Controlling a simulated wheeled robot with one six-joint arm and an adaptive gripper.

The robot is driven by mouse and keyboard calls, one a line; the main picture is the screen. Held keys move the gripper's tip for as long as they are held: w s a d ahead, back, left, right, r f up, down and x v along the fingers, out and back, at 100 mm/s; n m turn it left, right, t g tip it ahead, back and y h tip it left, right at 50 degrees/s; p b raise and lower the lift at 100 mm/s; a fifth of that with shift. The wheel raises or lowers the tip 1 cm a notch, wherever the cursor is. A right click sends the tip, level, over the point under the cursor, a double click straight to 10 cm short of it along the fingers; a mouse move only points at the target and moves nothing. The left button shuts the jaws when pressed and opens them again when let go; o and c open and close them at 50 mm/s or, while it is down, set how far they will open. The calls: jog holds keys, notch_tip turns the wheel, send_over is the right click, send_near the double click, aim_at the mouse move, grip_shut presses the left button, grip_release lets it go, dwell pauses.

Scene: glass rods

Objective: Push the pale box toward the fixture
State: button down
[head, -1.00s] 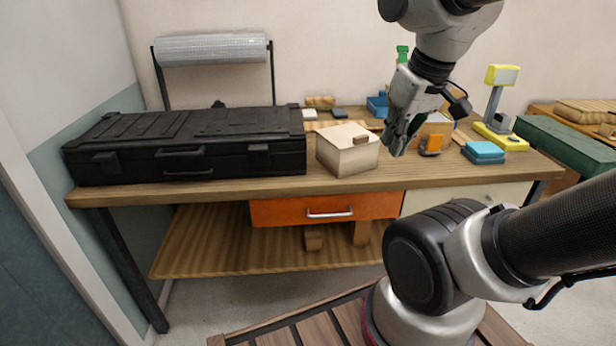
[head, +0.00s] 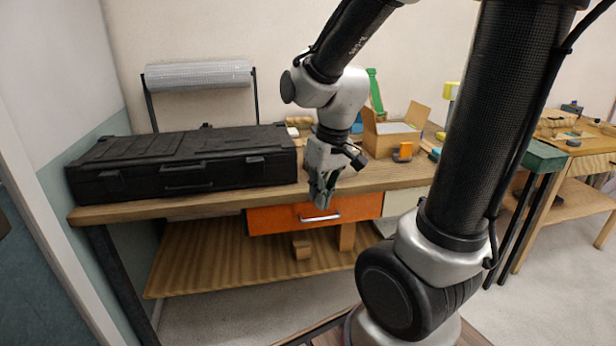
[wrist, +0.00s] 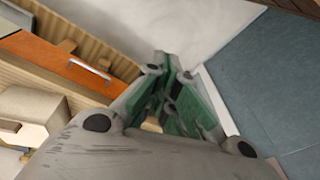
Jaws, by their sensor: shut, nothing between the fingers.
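The pale box (wrist: 38,108) with a small brown tab shows at the lower left of the wrist view, beside my gripper. In the head view my arm hides it, so I cannot tell its exact place on the bench. My gripper (head: 322,198) is shut and empty, pointing down in front of the bench's front edge, by the orange drawer. Its green fingers (wrist: 174,78) also show in the wrist view. No contact with the box shows. I cannot tell which thing is the fixture.
A long black case (head: 180,168) fills the left of the wooden bench (head: 215,205). An open cardboard box (head: 393,137) and an orange item (head: 404,152) stand to the right. The orange drawer (head: 275,219) is below the top.

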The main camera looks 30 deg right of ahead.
jog(key=w+f+n+t+h, duration=0.1)
jog(key=w+f+n+t, duration=0.15)
jog(key=w+f, duration=0.75)
jog(key=w+f+n+t+h, duration=0.1)
jog(key=w+f+t+h, duration=0.15)
jog(key=w+f, duration=0.75)
jog(key=d+n+t+h, duration=0.1)
jog(key=d+t+h, duration=0.1)
jog(key=w+d+r+n+t+h, duration=0.1)
jog(key=d+n+t, duration=0.1)
jog(key=d, duration=0.1)
jog(key=d+r+n+t+h, duration=0.1)
jog(key=d+t+h, duration=0.1)
jog(key=shift+w+d+r+h, duration=0.2)
jog(key=shift+w+d+h, duration=0.05)
jog(key=shift+w+h, duration=0.1)
notch_tip(320, 180, up, 6)
jog(key=d+f+n+t+h, duration=0.1)
jog(key=n+t+h, duration=0.1)
jog(key=n, duration=0.1)
jog(key=shift+m+t, duration=0.25)
jog(key=shift+t, duration=0.05)
jog(key=x, duration=1)
jog(key=shift+r, duration=0.2)
